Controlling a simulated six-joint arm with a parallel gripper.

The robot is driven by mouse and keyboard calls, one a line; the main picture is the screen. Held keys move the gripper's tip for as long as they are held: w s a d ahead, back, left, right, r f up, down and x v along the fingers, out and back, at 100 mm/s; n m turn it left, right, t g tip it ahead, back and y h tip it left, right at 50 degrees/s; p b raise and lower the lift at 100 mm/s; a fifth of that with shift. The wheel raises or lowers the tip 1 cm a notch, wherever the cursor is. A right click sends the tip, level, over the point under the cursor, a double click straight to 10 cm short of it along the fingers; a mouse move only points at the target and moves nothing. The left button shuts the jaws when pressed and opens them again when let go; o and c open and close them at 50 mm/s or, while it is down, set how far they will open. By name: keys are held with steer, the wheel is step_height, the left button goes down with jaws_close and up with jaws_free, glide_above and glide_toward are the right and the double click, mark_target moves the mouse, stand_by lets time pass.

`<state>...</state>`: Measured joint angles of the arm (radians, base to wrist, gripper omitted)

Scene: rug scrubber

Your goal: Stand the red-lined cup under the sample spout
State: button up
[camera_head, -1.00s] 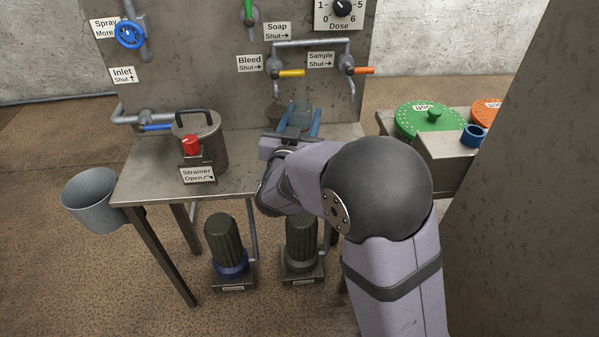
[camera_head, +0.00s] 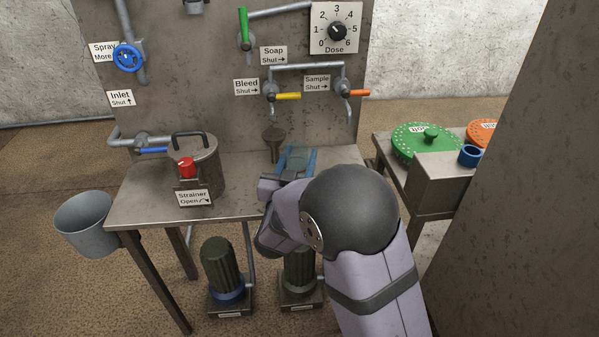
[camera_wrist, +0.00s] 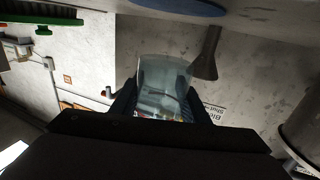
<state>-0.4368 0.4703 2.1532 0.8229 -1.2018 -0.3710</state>
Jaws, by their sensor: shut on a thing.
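My gripper (camera_head: 296,158) is over the bench in the head view, shut on a clear cup. The cup (camera_wrist: 163,78) shows between my two blue fingers in the wrist view, which sees the scene upside down. I cannot make out a red line on it for sure. In the head view my fingers hide most of the cup. The sample spout (camera_head: 349,115) hangs below the orange-handled valve on the back panel, above and to the right of my gripper. The cup is not under it. I cannot tell how far the cup is above the bench.
The bench (camera_head: 245,180) carries a dark funnel-like piece (camera_head: 273,142) left of my gripper, below the bleed spout (camera_head: 270,113). It shows beside the cup in the wrist view (camera_wrist: 207,58). The strainer pot (camera_head: 207,165) stands farther left. A side table with a green lid (camera_head: 428,143) is right.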

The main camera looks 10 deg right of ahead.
mark_target(299, 173)
steer(key=shift+f+b, duration=0.3)
steer(key=shift+f, duration=1.85)
steer(key=shift+f, duration=0.1)
steer(key=shift+f, duration=0.15)
steer(key=o, duration=1.2)
steer(key=shift+s, duration=0.1)
steer(key=v, duration=0.6)
steer(key=shift+a, duration=0.15)
steer(key=shift+o, duration=0.3)
steer(key=shift+s+a, duration=0.1)
steer(key=shift+s, duration=0.45)
